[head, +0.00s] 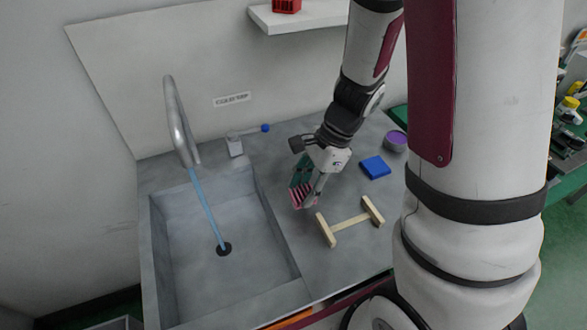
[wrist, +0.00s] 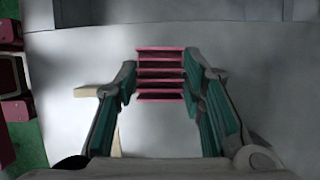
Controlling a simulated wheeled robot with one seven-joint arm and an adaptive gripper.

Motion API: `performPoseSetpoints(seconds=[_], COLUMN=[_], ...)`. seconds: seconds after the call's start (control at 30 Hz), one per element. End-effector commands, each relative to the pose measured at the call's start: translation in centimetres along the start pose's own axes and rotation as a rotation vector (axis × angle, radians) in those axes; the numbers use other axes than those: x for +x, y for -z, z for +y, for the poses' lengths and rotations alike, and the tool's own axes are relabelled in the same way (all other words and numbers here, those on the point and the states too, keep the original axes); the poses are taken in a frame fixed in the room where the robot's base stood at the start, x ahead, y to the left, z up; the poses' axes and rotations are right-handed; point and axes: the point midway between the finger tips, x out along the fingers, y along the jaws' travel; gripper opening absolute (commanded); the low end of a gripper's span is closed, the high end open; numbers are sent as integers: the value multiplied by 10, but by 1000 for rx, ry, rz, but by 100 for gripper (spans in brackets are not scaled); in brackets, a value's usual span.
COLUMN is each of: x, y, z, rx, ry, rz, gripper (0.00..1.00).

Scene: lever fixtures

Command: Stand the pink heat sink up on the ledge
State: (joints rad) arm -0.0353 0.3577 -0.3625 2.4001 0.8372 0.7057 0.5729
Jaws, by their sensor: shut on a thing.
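The pink heat sink (head: 301,196), a finned block, is between the fingers of my gripper (head: 304,188), above the grey counter to the right of the sink. In the wrist view the pink heat sink (wrist: 160,60) shows its parallel fins running across, with a finger of my gripper (wrist: 160,84) at each side. My gripper is shut on it. The white ledge (head: 310,22) juts from the back wall at the top, well above the counter. A red block (head: 287,5) stands on it, cut off by the picture's edge.
Water runs from the tap (head: 180,125) into the sink (head: 220,285). A blue-tipped lever (head: 250,131) stands behind. A wooden stand (head: 350,221), blue block (head: 375,167) and purple-topped pot (head: 395,141) are on the counter. My arm hides the ledge's right part.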

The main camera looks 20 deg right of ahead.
Motion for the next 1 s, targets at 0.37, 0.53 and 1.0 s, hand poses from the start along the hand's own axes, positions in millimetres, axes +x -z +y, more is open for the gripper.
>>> performPoseSetpoints(seconds=[0.37, 0.53, 1.0], x=[-5, -11, -143], y=[0, 1, 2], z=[47, 42, -58], rx=[-1, 22, 507], ry=[1, 13, 223], rz=[0, 1, 0], gripper=[5, 5, 5])
